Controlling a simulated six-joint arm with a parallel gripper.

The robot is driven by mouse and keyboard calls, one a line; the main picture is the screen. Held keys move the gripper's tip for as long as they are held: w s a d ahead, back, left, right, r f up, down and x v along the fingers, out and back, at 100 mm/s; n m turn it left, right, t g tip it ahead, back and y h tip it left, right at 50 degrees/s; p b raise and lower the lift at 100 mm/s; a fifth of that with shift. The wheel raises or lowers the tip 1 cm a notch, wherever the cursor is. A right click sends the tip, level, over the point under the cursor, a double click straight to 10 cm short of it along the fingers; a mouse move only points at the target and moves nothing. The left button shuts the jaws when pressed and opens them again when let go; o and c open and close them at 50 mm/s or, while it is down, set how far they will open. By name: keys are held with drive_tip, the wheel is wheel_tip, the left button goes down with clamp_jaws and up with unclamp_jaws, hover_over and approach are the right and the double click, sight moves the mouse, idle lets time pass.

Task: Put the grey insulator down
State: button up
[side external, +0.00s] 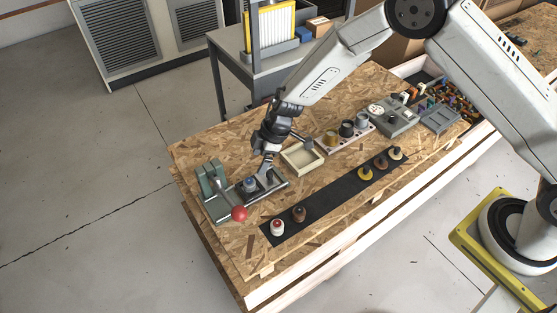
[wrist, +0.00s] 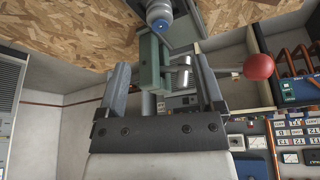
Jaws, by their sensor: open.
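The grey insulator (side external: 250,184), with a bluish top, stands on the dark fixture of the green clamp device near the left end of the bench. In the wrist view the grey insulator (wrist: 160,14) shows at the top edge, partly cut off, beyond the fingertips. My gripper (side external: 264,172) is just right of it and slightly above. In the wrist view my gripper (wrist: 162,66) has its two fingers wide apart with nothing held between them. The side view does not clearly show the gap between fingers and insulator.
The green clamp (side external: 211,184) and its red ball lever (side external: 239,213) stand close by on the left. A black mat (side external: 330,195) carries several other insulators. A shallow cream tray (side external: 302,157) and a rack of cups (side external: 347,129) lie to the right. Bare board remains in front.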

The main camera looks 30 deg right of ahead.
drive_tip(key=shift+v, duration=1.35)
drive_tip(key=shift+r, duration=0.15)
drive_tip(key=s+d+r+m+t+h, duration=0.3)
drive_tip(key=d+r+m+t, duration=0.2)
drive_tip(key=d+r+m, duration=0.55)
drive_tip(key=s+d+m+g, duration=0.1)
drive_tip(key=s+d, duration=0.1)
drive_tip(key=s, duration=0.4)
drive_tip(key=s+d+r+m+g, duration=0.1)
drive_tip(key=s+d, duration=0.2)
drive_tip(key=s, duration=0.3)
drive_tip(key=s+d+r+m+g+h, duration=0.1)
drive_tip(key=s+d+g, duration=0.1)
drive_tip(key=s, duration=0.4)
drive_tip(key=shift+d+r, duration=0.25)
drive_tip(key=shift+d, duration=0.4)
